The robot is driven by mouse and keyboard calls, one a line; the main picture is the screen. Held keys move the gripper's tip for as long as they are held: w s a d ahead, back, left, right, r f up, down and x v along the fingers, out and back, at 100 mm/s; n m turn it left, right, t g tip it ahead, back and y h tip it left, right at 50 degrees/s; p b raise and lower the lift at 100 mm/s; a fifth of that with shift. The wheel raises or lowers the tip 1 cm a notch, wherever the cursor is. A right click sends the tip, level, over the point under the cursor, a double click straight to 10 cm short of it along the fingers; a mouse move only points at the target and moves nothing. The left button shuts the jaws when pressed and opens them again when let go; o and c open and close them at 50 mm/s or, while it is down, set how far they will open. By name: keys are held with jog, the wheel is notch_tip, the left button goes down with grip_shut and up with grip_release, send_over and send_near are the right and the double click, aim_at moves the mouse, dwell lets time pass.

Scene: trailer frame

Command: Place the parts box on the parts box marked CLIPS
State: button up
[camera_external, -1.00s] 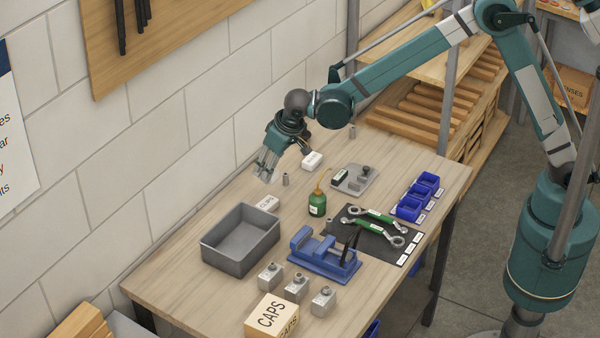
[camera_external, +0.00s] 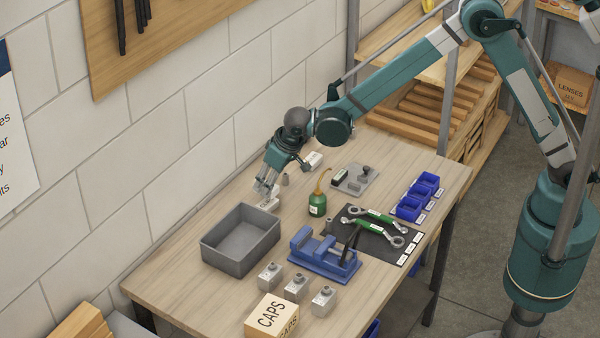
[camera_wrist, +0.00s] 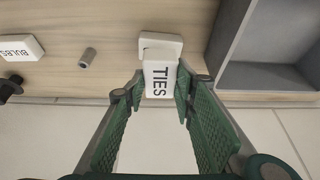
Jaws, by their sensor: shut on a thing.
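My gripper (camera_external: 264,190) points down over the table, left of the green oil can. In the wrist view its two green fingers (camera_wrist: 160,90) stand on either side of a white parts box marked TIES (camera_wrist: 158,79) and are shut on it. A second white box (camera_wrist: 161,42) shows just beyond the TIES box and is partly covered by it; its label is hidden in the wrist view. In the external view this CLIPS box (camera_external: 269,204) lies on the table right below the fingertips. I cannot tell whether the two boxes touch.
A grey bin (camera_external: 240,240) stands close in front. A white box marked BULBS (camera_wrist: 20,48) and a small metal cylinder (camera_wrist: 87,57) are nearby. The oil can (camera_external: 317,204) and blue vise (camera_external: 325,254) stand to the right. The tiled wall runs close behind.

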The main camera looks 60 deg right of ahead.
jog(key=shift+f, duration=0.2)
jog(key=shift+f, duration=1.8)
jog(key=shift+f, duration=0.15)
jog(key=o, duration=0.9)
jog(key=shift+v, duration=6.15)
